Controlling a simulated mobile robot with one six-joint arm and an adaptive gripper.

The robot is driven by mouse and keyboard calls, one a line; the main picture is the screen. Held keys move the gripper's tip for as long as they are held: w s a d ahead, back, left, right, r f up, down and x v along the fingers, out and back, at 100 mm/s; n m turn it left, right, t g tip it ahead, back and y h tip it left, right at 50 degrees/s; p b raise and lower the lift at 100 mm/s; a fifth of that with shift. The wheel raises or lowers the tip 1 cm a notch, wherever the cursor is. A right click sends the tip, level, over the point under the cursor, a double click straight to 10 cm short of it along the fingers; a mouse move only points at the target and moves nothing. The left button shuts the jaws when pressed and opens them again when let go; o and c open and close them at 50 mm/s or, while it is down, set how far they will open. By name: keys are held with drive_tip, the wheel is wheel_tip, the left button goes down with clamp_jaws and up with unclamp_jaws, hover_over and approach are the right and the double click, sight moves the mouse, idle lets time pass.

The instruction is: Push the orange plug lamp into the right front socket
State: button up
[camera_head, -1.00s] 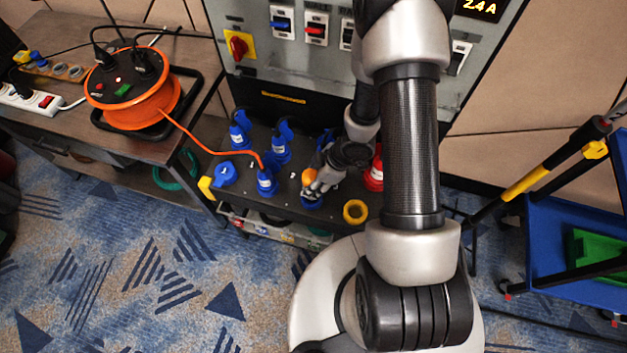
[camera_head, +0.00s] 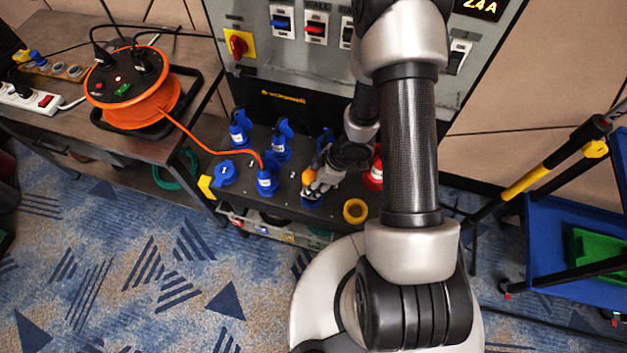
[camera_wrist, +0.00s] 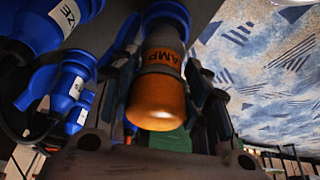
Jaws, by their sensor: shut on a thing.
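The orange plug lamp (camera_head: 308,176) is at the front of the dark socket bench (camera_head: 285,200). In the wrist view the lamp (camera_wrist: 158,100) shows an orange dome and a grey body with a partly visible label, "AMP". My gripper (camera_head: 316,186) is shut around the lamp; in the wrist view its fingers (camera_wrist: 165,75) flank the body. A blue socket (camera_head: 311,203) shows just below the gripper. A blue ring (camera_wrist: 166,12) surrounds the lamp's far end in the wrist view. The contact is partly hidden, so I cannot tell how deep the lamp sits.
A blue plug (camera_head: 266,182) with an orange cable stands left of the gripper. More blue plugs (camera_head: 281,142) stand behind. A red plug (camera_head: 375,172) and a yellow ring (camera_head: 355,211) are to the right. The orange cable reel (camera_head: 135,95) is on the left table. Carpet lies in front.

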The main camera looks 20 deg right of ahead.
drive_tip(key=shift+f+b, duration=1)
drive_tip(key=shift+f, duration=0.4)
drive_tip(key=o, duration=1.3)
drive_tip(key=shift+c, duration=0.2)
drive_tip(key=shift+w+r, duration=0.1)
drive_tip(key=shift+c, duration=0.9)
drive_tip(key=shift+o, duration=0.7)
